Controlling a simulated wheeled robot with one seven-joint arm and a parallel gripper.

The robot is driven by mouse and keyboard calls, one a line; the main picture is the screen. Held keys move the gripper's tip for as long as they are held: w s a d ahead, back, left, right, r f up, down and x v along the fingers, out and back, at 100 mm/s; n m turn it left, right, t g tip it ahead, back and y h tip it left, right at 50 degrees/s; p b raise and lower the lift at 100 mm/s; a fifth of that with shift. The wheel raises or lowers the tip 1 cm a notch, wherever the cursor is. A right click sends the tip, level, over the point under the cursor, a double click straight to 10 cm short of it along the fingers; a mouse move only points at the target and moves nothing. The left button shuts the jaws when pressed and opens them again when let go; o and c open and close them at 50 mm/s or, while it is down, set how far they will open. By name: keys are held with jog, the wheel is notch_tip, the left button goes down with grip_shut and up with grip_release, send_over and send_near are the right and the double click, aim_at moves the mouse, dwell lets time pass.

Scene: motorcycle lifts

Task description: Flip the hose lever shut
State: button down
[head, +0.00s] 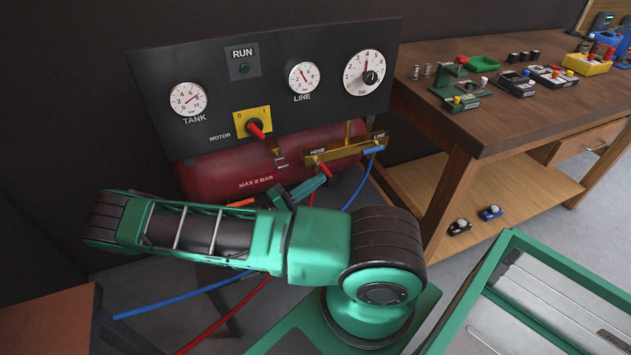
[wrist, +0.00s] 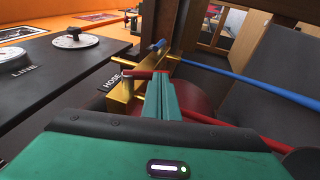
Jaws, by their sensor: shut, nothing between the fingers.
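The hose lever is a short red handle on the brass manifold (head: 340,150), beside the HOSE label. In the head view the red lever (head: 327,170) shows just past my fingertips. In the wrist view the lever (wrist: 138,74) lies across the picture, just beyond and left of the fingertips. My gripper (head: 321,178) is shut and empty, its green fingers pointing at the lever. It also shows in the wrist view (wrist: 160,78). The tips overlap the lever's right end; I cannot tell whether they touch it. The brass body (wrist: 122,98) shows left of the fingers.
The blue LINE lever (head: 373,150) sits close by on the right of the manifold. A red tank (head: 225,170) lies below the dark gauge panel (head: 215,75). A blue hose (wrist: 240,76) and a red hose (wrist: 245,136) run rightward. A wooden workbench (head: 480,130) stands right.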

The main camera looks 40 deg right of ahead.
jog(key=shift+n+h, duration=0.3)
jog(key=shift+h, duration=0.5)
jog(key=shift+s+d+r, duration=0.15)
jog(key=shift+s+d, duration=0.2)
jog(key=shift+d, duration=0.45)
jog(key=shift+s+d+r, duration=0.15)
jog(key=shift+s+d, duration=0.15)
jog(key=shift+d, duration=0.5)
jog(key=shift+s+d+r, duration=0.15)
jog(key=shift+s+d, duration=0.2)
jog(key=shift+d, duration=0.45)
jog(key=shift+s+d+r, duration=0.15)
jog(key=shift+d+r, duration=0.2)
jog(key=shift+d, duration=0.05)
jog(key=shift+r, duration=0.1)
send_near(331, 175)
jog(key=x, duration=0.3)
jog(key=shift+s+d+r, duration=0.15)
jog(key=shift+d+r, duration=0.1)
jog(key=shift+r, duration=0.05)
